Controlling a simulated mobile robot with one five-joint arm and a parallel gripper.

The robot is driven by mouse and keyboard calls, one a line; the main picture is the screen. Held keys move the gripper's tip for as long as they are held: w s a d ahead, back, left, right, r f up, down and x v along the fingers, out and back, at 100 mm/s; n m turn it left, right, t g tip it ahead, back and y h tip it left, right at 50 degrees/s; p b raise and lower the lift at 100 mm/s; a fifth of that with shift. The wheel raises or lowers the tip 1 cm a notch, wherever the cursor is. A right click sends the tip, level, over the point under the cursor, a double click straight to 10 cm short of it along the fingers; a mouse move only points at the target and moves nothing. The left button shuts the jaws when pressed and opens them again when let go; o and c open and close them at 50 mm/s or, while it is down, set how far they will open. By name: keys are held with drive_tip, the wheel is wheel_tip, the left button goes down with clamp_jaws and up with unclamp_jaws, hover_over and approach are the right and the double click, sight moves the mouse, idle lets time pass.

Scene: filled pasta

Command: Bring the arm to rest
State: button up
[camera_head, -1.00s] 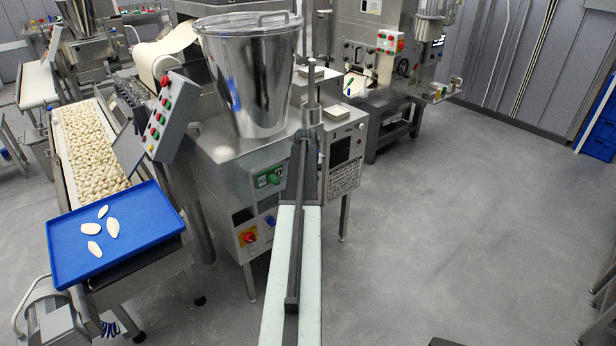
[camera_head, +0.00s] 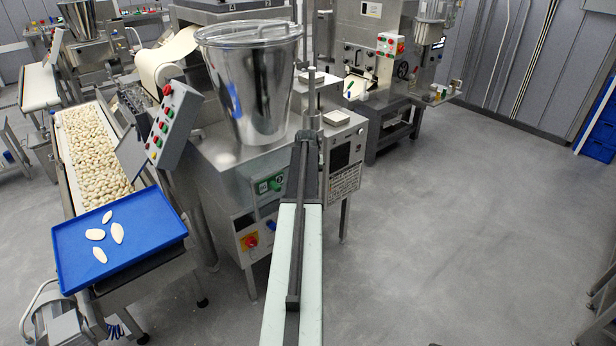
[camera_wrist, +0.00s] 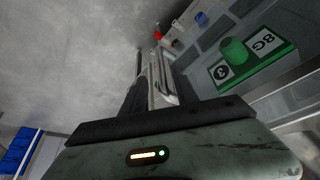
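My arm (camera_head: 308,255) extends from the bottom middle of the head view, a pale green link with a dark bar along it. Its dark far end (camera_head: 301,165) overlaps the steel machine in the picture; I cannot tell if they touch. In the wrist view, my greenish housing (camera_wrist: 185,158) with an orange light bar fills the bottom. Dark and grey finger-like shapes (camera_wrist: 150,85) rise beyond it, but their opening is unclear. I see no object held.
The filling machine has a steel hopper (camera_head: 255,90) and a green control panel (camera_wrist: 245,62). A blue tray (camera_head: 80,262) with several pale pieces sits at the left, by a conveyor of pasta. Grey floor (camera_head: 470,230) is clear on the right. Blue crates (camera_head: 603,135) stand far right.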

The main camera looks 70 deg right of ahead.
drive_tip(key=p+v, duration=0.1)
drive_tip(key=v, duration=0.2)
drive_tip(key=shift+r+p, duration=0.25)
drive_tip(key=shift+p, duration=0.15)
